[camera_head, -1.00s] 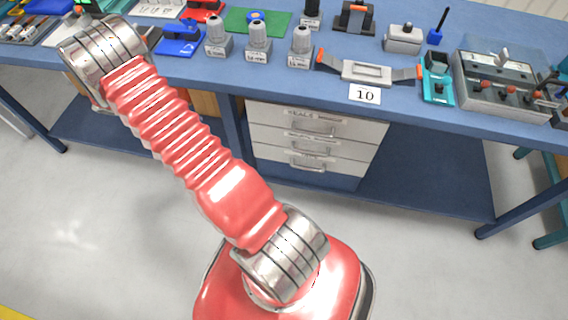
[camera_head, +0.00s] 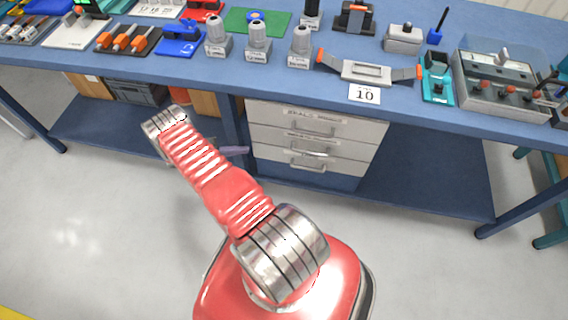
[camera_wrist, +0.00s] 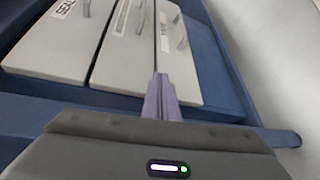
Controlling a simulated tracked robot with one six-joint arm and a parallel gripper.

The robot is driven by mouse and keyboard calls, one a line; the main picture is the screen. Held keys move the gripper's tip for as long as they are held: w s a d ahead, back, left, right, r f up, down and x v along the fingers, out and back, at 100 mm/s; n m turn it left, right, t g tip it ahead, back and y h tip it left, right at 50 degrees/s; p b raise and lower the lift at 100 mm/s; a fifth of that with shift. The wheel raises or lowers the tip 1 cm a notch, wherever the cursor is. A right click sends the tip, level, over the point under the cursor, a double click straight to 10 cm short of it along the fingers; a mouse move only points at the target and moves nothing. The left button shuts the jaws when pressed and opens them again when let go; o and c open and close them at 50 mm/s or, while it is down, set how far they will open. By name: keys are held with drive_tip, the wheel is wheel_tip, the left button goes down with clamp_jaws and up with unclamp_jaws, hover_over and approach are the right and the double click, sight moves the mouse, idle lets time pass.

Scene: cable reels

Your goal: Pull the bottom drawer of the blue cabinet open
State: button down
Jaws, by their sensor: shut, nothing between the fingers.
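The blue cabinet (camera_head: 270,172) under the bench has three pale grey drawer fronts, all looking closed. The bottom drawer (camera_head: 275,155) has a silver bar handle (camera_head: 308,168) at its middle. In the wrist view the cabinet is turned sideways, with the bottom drawer (camera_wrist: 180,77) on the right and its handle (camera_wrist: 181,33) near the top. My gripper (camera_head: 244,150) is at the cabinet's left side, around the bottom drawer's height. Its purple fingers (camera_wrist: 160,78) are together and empty, overlapping the bottom drawer's near end in the wrist view, apart from the handle.
The blue bench top (camera_head: 200,70) above carries several tools and blocks. A bench leg (camera_head: 232,120) stands left of the cabinet. A grey crate (camera_head: 137,90) and cardboard boxes sit under the bench at left.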

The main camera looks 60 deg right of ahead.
drive_tip(key=s+f+g+h, duration=0.1)
drive_tip(key=s+f, duration=0.7)
drive_tip(key=f, duration=0.1)
drive_tip(key=shift+s+d+f+h, duration=0.15)
drive_tip(key=shift+s+f+h, duration=0.15)
drive_tip(key=shift+h, duration=0.1)
drive_tip(key=shift+d, duration=0.1)
approach(296, 160)
drive_tip(key=x, duration=0.4)
drive_tip(key=shift+s+f, duration=0.15)
drive_tip(key=shift+s, duration=0.05)
drive_tip(key=shift+d, duration=0.2)
drive_tip(key=shift+a, duration=0.2)
